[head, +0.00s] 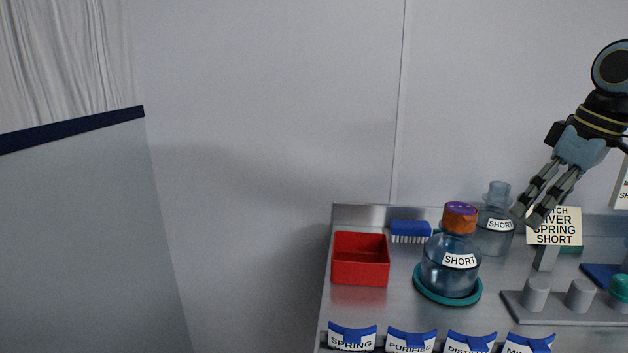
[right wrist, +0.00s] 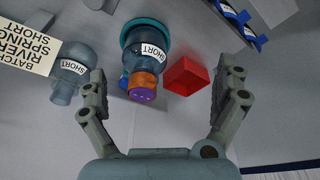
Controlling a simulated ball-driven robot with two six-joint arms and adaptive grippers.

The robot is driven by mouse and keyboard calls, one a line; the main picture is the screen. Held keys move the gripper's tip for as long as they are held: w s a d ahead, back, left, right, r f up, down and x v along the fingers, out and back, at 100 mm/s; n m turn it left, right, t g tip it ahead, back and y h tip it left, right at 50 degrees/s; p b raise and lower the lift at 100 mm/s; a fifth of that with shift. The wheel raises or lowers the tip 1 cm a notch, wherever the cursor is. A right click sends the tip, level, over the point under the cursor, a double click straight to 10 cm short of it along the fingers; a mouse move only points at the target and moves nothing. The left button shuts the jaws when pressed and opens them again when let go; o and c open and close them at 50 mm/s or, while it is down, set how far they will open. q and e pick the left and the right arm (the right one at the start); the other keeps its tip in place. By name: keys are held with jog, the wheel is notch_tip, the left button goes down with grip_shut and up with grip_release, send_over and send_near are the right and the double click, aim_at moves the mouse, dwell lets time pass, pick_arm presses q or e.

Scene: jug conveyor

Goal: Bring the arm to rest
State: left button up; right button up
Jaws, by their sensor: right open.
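My right gripper (head: 537,203) is raised above the back right of the steel counter, its fingers pointing down and left. In the right wrist view its two fingers (right wrist: 157,95) are spread apart with nothing between them. A blue jug (head: 452,268) labelled SHORT stands upright on a round teal base, with an orange and purple cap (head: 460,216) on its neck. It also shows in the right wrist view (right wrist: 146,52), beyond the fingers. My left gripper is not in view.
A second SHORT jug (head: 495,235) stands uncapped behind. A red bin (head: 360,261), a blue brush (head: 410,230), a batch sign (head: 554,228) and a grey rack (head: 560,310) with pegs share the counter. Labelled blue holders (head: 352,337) line the front. The wall area at left is clear.

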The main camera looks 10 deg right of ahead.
jog(key=s+a+f, duration=1)
jog(key=a+f, duration=0.2)
jog(key=f, duration=0.2)
jog(key=s+a+f+m+h, duration=0.1)
jog(key=s+a+m, duration=0.15)
jog(key=s, duration=0.55)
jog(key=s+a+f+m+h, duration=0.1)
jog(key=s+a+f, duration=0.15)
jog(key=s, duration=0.55)
notch_tip(320, 180, down, 36)
jog(key=s+d+b, duration=0.2)
jog(key=b, duration=0.8)
pick_arm(q)
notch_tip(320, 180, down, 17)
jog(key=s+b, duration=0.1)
jog(key=b, duration=0.6)
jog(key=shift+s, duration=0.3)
pick_arm(e)
jog(key=s+f+g, duration=0.2)
jog(key=s+f, duration=1.6)
jog(key=f, duration=0.3)
jog(key=shift+d+f, duration=0.4)
